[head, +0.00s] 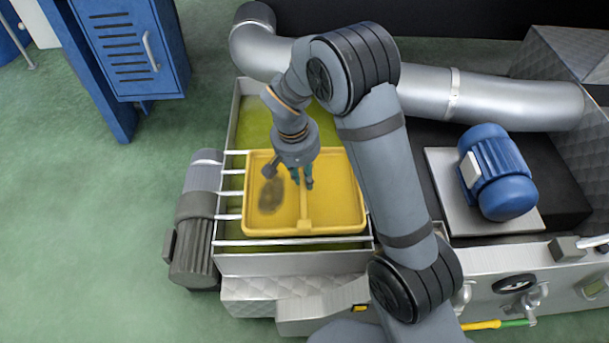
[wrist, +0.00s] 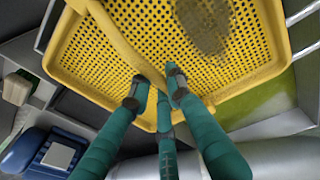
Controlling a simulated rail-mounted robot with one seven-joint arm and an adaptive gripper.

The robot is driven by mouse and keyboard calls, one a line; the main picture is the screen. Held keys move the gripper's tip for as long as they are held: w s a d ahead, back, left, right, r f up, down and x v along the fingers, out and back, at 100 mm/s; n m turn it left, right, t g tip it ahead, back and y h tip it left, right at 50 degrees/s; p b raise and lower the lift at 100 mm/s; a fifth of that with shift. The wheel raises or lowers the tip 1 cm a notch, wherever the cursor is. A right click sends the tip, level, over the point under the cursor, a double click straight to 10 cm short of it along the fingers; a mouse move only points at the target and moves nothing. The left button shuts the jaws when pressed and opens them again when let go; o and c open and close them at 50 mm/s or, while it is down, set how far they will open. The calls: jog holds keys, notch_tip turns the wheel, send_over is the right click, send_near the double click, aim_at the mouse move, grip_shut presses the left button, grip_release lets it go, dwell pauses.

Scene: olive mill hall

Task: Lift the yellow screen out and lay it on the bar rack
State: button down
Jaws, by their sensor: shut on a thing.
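The yellow screen (head: 340,190) is a shallow rectangular tray with a perforated floor, a raised rim and a central rib. A dark patch of residue (head: 271,195) lies on its left half in the head view. My gripper (head: 304,184) is above the screen's middle, fingers pointing down. In the wrist view my gripper (wrist: 158,84) is shut on the central rib of the screen (wrist: 110,50). The bar rack (head: 232,194) shows as pale bars sticking out left of the screen and along its front. The screen covers the rest; I cannot tell whether it touches the bars.
The metal tank (head: 290,263) holds green-yellow liquid (head: 254,122), visible behind the screen. A large silver pipe (head: 500,98) runs behind. A blue motor (head: 500,180) stands at right and a grey motor (head: 194,225) at left.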

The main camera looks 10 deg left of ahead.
aim_at(299, 194)
jog(key=shift+f, duration=0.1)
jog(key=c, duration=1.6)
grip_release()
jog(key=shift+c, duration=0.2)
jog(key=shift+o, duration=0.4)
notch_tip(299, 194, up, 12)
jog(key=s+a, duration=0.1)
jog(key=shift+s, duration=0.3)
jog(key=shift+f, duration=0.15)
